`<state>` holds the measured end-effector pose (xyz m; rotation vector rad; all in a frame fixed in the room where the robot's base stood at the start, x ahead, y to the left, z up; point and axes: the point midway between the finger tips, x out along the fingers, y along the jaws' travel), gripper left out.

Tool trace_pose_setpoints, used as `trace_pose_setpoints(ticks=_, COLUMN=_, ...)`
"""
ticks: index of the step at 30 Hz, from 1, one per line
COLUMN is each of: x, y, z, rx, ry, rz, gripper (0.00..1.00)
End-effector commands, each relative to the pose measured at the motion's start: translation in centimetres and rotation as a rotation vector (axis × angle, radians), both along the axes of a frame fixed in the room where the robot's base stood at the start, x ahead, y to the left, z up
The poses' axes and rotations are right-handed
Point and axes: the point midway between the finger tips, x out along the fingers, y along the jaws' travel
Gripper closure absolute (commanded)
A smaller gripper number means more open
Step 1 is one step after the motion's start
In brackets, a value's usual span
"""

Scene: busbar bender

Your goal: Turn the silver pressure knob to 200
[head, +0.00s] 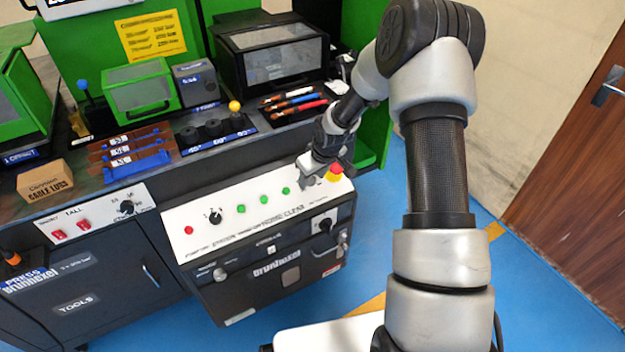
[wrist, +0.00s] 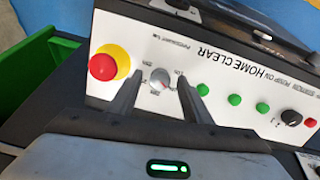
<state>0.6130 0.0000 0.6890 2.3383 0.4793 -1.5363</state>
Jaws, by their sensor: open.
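The silver pressure knob (wrist: 160,78) is on the white control panel (wrist: 230,58), between the red-and-yellow emergency stop and the green buttons. Small scale marks surround it, but I cannot read its setting. My gripper (wrist: 159,84) is open, with one dark finger on each side of the knob in the wrist view. I cannot tell whether either finger touches it. In the head view my gripper (head: 317,173) is at the right end of the panel and largely hides the knob.
The emergency stop (wrist: 108,64) is close beside one finger; it also shows in the head view (head: 335,173). Several green buttons (wrist: 203,90), a black selector (wrist: 291,116) and a red button (wrist: 309,119) lie along the panel. A black-framed box (head: 275,55) stands behind.

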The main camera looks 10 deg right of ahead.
Motion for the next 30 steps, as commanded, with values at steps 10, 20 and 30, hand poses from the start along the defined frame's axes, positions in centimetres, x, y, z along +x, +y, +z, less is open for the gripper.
trace_pose_setpoints(ticks=10, x=0.16, y=0.05, z=-0.37, rx=0.000, ry=0.000, rz=0.000, gripper=0.55)
trace_pose_setpoints(ticks=20, x=0.15, y=0.04, z=-0.36, rx=0.000, ry=0.000, rz=-0.001, gripper=0.97)
trace_pose_setpoints(ticks=30, x=0.14, y=0.03, z=-0.34, rx=0.038, ry=0.013, rz=-0.081, gripper=0.96)
